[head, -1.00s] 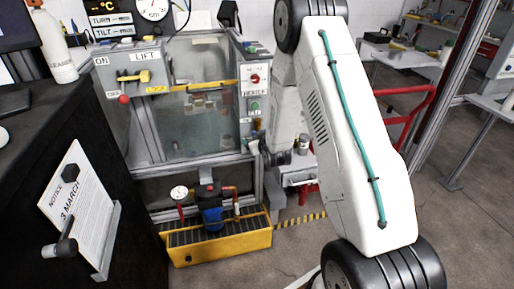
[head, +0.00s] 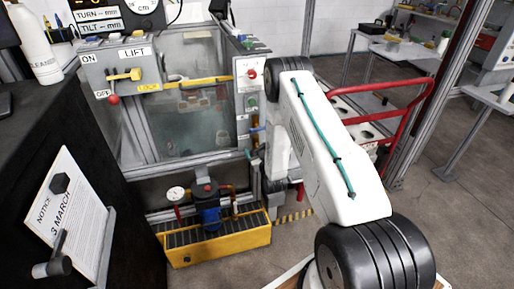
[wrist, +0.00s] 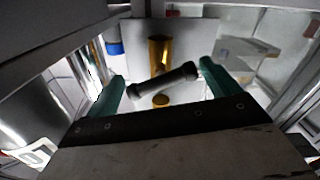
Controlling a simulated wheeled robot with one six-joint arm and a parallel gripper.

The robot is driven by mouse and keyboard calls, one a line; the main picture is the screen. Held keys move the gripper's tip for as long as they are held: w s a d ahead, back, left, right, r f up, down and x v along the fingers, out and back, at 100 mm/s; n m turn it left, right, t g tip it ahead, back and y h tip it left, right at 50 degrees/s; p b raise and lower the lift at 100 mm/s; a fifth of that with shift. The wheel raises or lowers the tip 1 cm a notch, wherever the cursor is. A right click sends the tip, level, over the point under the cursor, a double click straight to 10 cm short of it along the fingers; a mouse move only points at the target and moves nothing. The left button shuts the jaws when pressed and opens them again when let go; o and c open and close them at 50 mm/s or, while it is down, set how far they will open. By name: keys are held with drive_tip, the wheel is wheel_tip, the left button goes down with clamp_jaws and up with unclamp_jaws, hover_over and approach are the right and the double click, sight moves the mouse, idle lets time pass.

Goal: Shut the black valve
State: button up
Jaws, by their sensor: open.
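The black valve's handle (wrist: 150,86) shows in the wrist view as a short dark bar with black ends, lying tilted, its right end higher. A brass pipe (wrist: 159,50) stands behind it, and a round brass piece (wrist: 160,100) shows just below. My gripper (wrist: 162,73) is open, with one teal finger to the left and one to the right of the bar. The right finger is close to the bar's right end; I cannot tell whether they touch. In the head view my arm hides most of the gripper, and the black valve cannot be made out there.
A blue part (wrist: 115,47) sits left of the brass pipe. The glass-fronted machine (head: 190,120) has a lift panel with a yellow lever (head: 124,76). A yellow-sided tray (head: 220,244) with a pump stands below. A red-railed cart (head: 400,120) is right of my arm.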

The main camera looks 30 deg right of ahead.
drive_tip(key=shift+x, duration=0.85)
drive_tip(key=c, duration=0.7)
drive_tip(key=shift+m, duration=2.5)
drive_tip(key=o, duration=0.7)
drive_tip(key=v, duration=0.8)
